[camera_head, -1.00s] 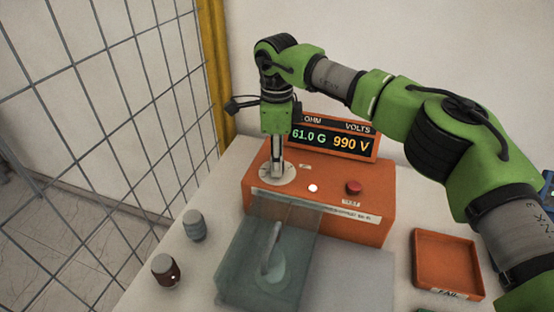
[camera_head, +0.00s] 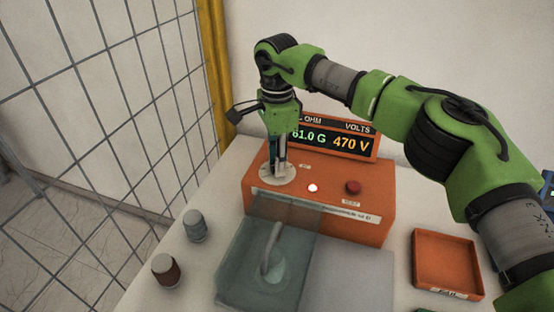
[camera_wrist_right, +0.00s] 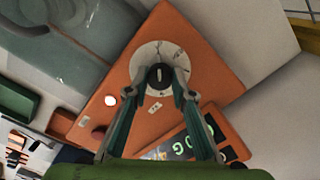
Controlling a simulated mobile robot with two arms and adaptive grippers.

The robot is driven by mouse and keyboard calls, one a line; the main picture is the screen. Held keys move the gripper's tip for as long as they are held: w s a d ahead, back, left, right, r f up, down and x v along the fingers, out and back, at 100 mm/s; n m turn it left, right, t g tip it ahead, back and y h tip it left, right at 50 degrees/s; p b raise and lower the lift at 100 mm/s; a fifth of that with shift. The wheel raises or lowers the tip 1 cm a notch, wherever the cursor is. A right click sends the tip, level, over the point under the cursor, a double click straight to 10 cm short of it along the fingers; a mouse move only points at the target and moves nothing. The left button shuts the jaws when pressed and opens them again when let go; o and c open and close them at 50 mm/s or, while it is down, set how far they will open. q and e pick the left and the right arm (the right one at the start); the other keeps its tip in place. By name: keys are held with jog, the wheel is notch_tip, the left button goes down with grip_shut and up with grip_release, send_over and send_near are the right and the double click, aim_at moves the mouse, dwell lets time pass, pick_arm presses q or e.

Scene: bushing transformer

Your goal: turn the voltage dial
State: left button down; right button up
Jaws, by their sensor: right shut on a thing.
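The orange tester box (camera_head: 335,201) stands on the table, with its display (camera_head: 336,139) reading 61.0 G and 470 V. The voltage dial (camera_head: 277,174) is a round pale plate on the top left of the box. In the right wrist view its black knob (camera_wrist_right: 160,77) sits at the centre of the plate. My right gripper (camera_head: 278,168) points down over the dial and is shut on the knob, one finger on each side; it also shows in the right wrist view (camera_wrist_right: 160,82). My left gripper is out of view.
A lit white lamp (camera_head: 312,188) and a red button (camera_head: 353,187) are on the box top. A clear cover (camera_head: 262,262) stands in front. Two small cylinders, grey (camera_head: 195,225) and brown (camera_head: 165,270), are at left. An orange tray (camera_head: 446,262) is at right.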

jog(key=shift+r, duration=0.1)
jog(key=o, duration=1.1)
notch_tip(320, 180, up, 12)
